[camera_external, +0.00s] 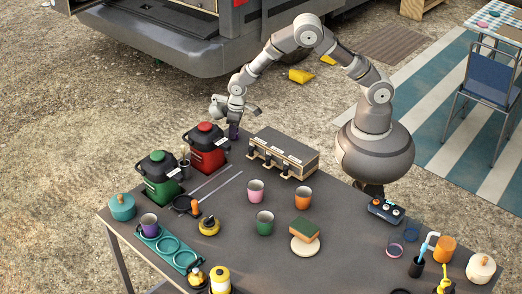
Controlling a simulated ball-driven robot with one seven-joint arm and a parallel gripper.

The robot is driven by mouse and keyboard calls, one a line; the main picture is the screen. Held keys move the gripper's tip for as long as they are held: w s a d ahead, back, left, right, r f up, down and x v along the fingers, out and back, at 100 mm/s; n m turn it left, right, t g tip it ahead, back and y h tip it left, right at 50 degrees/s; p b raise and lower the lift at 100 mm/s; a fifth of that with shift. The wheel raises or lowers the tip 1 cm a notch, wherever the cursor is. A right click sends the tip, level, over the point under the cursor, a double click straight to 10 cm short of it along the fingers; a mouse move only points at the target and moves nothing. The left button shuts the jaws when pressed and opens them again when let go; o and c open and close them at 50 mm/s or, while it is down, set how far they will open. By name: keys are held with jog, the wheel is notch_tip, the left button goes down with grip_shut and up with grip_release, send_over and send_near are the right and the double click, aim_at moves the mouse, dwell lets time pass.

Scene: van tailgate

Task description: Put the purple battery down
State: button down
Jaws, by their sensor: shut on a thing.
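The purple battery (233,131) is a small dark purple upright piece at the back edge of the table. It sits just right of the red-lidded container and left of the long box. My gripper (234,123) points down and is shut on the battery from above. The battery's lower end is small in the picture, and I cannot tell whether it touches the table top (330,240).
The red container (207,152) and green container (160,182) stand left of my gripper. A long latched box (283,155) is close on the right. Several cups, including a pink cup (256,190), stand farther forward. Two thin rails (215,187) lie in front.

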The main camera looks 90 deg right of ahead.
jog(key=c, duration=0.8)
grip_release()
jog(key=shift+o, duration=0.2)
notch_tip(320, 180, up, 12)
jog(key=s+p, duration=0.1)
jog(key=p, duration=0.3)
jog(key=shift+s+a, duration=0.15)
jog(key=shift+s, duration=0.1)
jog(key=shift+r, duration=0.1)
